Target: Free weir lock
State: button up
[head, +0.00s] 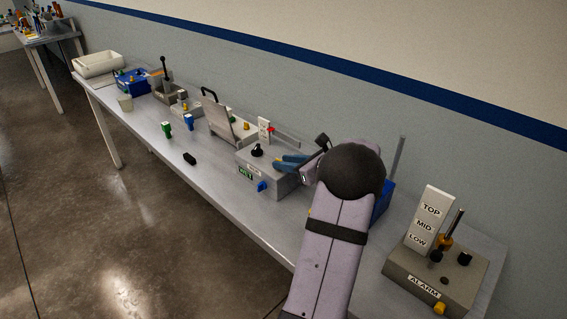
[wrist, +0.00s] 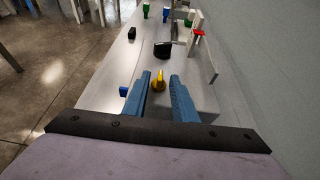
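My gripper (head: 284,161) has two blue fingers and reaches over a grey box (head: 257,176) near the middle of the bench. In the wrist view my gripper (wrist: 160,76) is open, with a small yellow knob (wrist: 158,80) between its fingers. A gap shows on each side of the knob. No part carries a readable weir lock label, so I cannot tell whether this knob is the lock. A black knob (head: 257,150) stands on the box, and a blue knob (head: 262,186) sits on its front beside a green label. My fingers hide the yellow knob in the head view.
A white post with a red pointer (head: 271,129) and a thin plate (wrist: 211,66) stand behind the box. An ALARM box (head: 437,275) with a TOP/MID/LOW block is at right. A black piece (head: 189,158) lies on the bench. The bench front edge is mostly clear.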

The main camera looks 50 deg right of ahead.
jog(key=b+v, duration=0.1)
jog(key=v, duration=0.5)
jog(key=shift+s, duration=0.1)
dwell(0.3)
jog(key=w+a+f+n+g+y+p, duration=0.1)
jog(key=a+f+n+g+y+p, duration=0.2)
jog(key=a+n, duration=0.8)
jog(key=a+f+n+g+y, duration=0.2)
jog(key=a+n+g, duration=0.25)
jog(key=a, duration=1.35)
jog(key=s+a+f+n+g+h+p, duration=0.2)
jog(key=s+a+n+g+h, duration=0.3)
jog(key=s+a+n, duration=0.7)
jog(key=s+n+g+p, duration=0.1)
jog(key=s+n, duration=0.1)
jog(key=n, duration=0.6)
jog(key=shift+p, duration=0.4)
jog(key=shift+o, duration=0.4)
jog(key=shift+w+a, duration=0.1)
